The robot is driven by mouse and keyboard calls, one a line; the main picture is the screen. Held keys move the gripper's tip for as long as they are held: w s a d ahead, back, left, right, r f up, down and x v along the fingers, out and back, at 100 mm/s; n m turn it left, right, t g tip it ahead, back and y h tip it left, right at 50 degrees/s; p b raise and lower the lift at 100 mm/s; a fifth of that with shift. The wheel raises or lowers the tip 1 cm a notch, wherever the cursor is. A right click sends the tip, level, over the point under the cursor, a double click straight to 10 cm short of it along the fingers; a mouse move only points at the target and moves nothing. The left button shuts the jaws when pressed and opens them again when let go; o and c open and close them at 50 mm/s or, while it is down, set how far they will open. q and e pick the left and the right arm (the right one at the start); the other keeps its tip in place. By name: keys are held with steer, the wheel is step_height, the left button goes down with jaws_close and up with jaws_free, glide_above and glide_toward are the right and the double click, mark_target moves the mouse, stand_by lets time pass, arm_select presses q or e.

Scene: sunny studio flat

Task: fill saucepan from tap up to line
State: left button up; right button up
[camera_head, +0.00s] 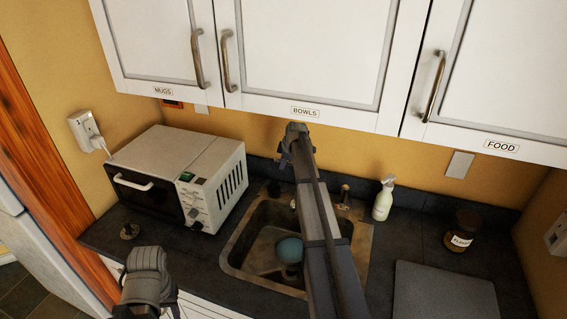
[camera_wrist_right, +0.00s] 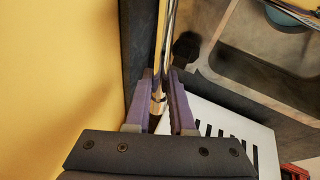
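A round teal vessel (camera_head: 289,250), which looks like the saucepan, sits in the sink basin, partly hidden by my right arm. Its edge also shows at the top of the right wrist view (camera_wrist_right: 290,13). Its water level and line cannot be made out. My right gripper (camera_head: 294,137) is raised near the wall behind the sink. In the right wrist view, its purple fingers (camera_wrist_right: 160,73) stand apart on either side of a shiny metal tube (camera_wrist_right: 168,30), apparently part of the tap. Contact is unclear. My left gripper (camera_head: 146,278) is at lower left; its fingertips cannot be made out.
A toaster oven (camera_head: 150,160) stands left of the sink (camera_head: 243,245). A spray bottle (camera_head: 383,200), a dark labelled jar (camera_head: 462,230) and a grey board (camera_head: 443,292) are on the right. White cabinets (camera_head: 300,45) hang close above my right gripper.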

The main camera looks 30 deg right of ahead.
steer(key=o, duration=0.4)
steer(key=shift+r, duration=0.1)
steer(key=p+v, duration=0.7)
steer(key=shift+s+r, duration=0.2)
steer(key=shift+r, duration=0.1)
steer(key=shift+f, duration=0.1)
steer(key=shift+a, duration=0.15)
